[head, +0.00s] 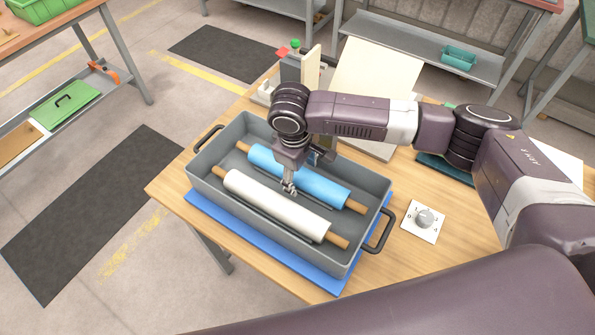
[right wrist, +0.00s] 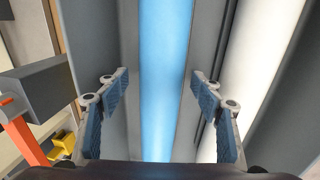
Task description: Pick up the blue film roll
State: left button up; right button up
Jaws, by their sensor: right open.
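The blue film roll (head: 318,186) lies in a grey tray (head: 221,200) with black handles, its wooden core ends showing. A white film roll (head: 272,203) lies beside it, nearer to me. My right gripper (head: 289,188) is over the tray, and part of the blue roll is hidden behind it. In the right wrist view the open fingers (right wrist: 160,108) stand on either side of the blue roll (right wrist: 166,60), with nothing between them but the roll below. The white roll (right wrist: 262,70) is to the right there. I cannot tell the exact height gap. My left gripper is not in view.
The tray stands on a blue mat (head: 318,284) on a wooden table (head: 168,187). A white plate with a knob (head: 424,218) lies right of the tray.

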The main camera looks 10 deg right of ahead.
jog(key=shift+f, duration=0.15)
jog(key=c, duration=1.4)
jog(key=shift+c, duration=0.2)
